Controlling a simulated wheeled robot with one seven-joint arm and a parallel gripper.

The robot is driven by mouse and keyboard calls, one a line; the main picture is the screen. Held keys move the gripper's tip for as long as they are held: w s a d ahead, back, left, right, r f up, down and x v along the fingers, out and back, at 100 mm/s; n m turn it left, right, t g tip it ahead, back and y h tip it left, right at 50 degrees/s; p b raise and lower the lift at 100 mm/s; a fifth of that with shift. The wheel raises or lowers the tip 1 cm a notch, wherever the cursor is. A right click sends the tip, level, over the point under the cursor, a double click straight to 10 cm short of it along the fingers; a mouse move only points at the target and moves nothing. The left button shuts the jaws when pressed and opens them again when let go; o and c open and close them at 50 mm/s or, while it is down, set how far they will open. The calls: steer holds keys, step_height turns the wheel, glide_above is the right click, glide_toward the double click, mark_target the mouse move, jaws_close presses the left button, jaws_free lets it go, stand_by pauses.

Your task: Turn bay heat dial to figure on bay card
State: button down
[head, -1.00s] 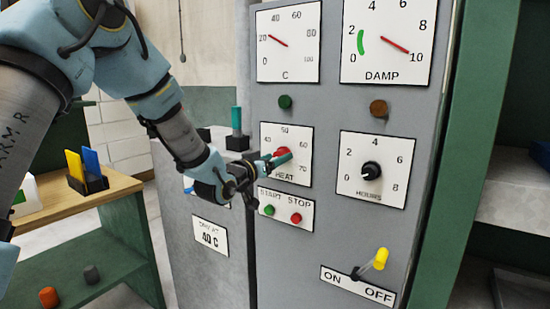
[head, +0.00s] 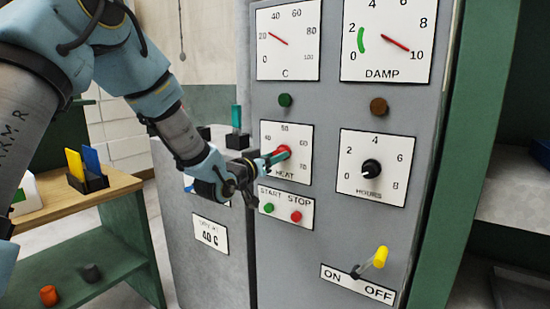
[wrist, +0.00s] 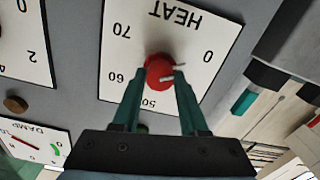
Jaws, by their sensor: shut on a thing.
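The red heat dial (head: 284,152) sits on a white plate marked HEAT (head: 302,167) on the grey cabinet front. My gripper (head: 277,157) reaches it from the left. In the wrist view, the teal fingers of my gripper (wrist: 159,80) are shut on the red dial (wrist: 155,68), one on each side. A pale mark shows on the dial's right side there, but I cannot tell which figure it points to. The right finger hides part of the scale. The bay card (head: 210,235) on the lower cabinet to the left reads 40 C.
The START and STOP buttons (head: 286,211) lie just below the heat plate. The black hours dial (head: 371,169) is to its right, and a yellow-tipped ON/OFF lever (head: 379,258) is lower right. A teal-handled thing (head: 236,120) stands left of the plate.

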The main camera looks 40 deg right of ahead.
steer(key=shift+f+b, duration=0.1)
steer(key=shift+b, duration=0.4)
steer(key=m+b, duration=1.1)
steer(key=b, duration=0.6)
steer(key=shift+m+b, duration=0.3)
steer(key=shift+b, duration=0.1)
steer(key=shift+c, duration=2.2)
jaws_free()
